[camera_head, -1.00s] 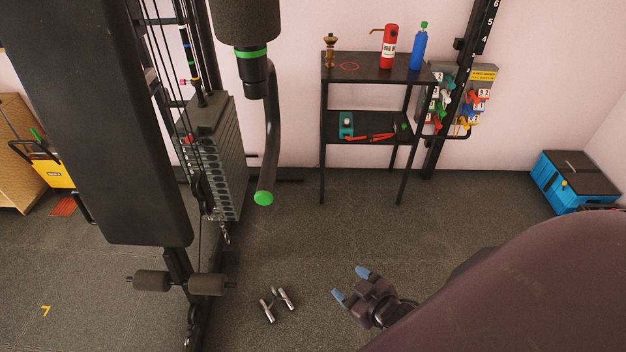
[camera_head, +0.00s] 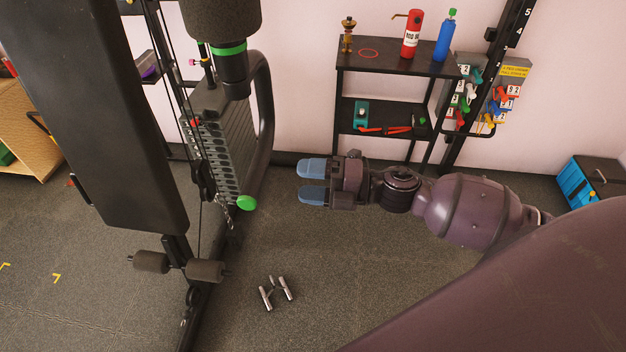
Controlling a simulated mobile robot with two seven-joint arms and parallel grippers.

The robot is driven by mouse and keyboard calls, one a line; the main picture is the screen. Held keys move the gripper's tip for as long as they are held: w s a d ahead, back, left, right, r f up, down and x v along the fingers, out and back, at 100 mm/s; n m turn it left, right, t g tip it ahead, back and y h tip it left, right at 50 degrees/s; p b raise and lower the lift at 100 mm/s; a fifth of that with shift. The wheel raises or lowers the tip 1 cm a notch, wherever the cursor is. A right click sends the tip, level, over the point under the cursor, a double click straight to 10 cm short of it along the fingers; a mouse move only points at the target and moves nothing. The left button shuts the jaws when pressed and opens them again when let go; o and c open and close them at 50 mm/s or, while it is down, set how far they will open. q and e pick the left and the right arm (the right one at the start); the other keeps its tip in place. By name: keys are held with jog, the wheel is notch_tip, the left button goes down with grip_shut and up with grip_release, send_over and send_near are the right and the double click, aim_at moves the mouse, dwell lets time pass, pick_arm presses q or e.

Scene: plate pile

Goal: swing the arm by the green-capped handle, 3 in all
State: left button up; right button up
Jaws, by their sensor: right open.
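The handle is a dark bar of the weight machine (camera_head: 262,110) that hangs from a padded arm (camera_head: 222,20) with a green ring. Its green cap (camera_head: 246,203) is at its lower end, in front of the weight stack (camera_head: 218,150). My right gripper (camera_head: 312,182) is to the right of the cap, with its blue fingers pointing left. It is open and empty, a gap apart from the handle. My left gripper is not in view.
A black shelf (camera_head: 395,58) with a red bottle (camera_head: 411,35) and a blue bottle (camera_head: 445,36) stands behind my right arm. Metal grips (camera_head: 276,291) lie on the floor below. A blue box (camera_head: 577,181) is at the right. Floor between handle and gripper is clear.

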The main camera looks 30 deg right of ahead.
aim_at(255, 177)
jog(key=shift+p+x, duration=0.4)
jog(key=shift+x, duration=4.25)
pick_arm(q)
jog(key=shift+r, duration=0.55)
pick_arm(e)
jog(key=shift+w+a, duration=0.35)
jog(key=shift+a, duration=0.1)
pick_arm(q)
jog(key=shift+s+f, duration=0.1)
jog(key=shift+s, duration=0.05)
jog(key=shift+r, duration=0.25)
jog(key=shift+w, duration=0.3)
pick_arm(e)
grip_shut()
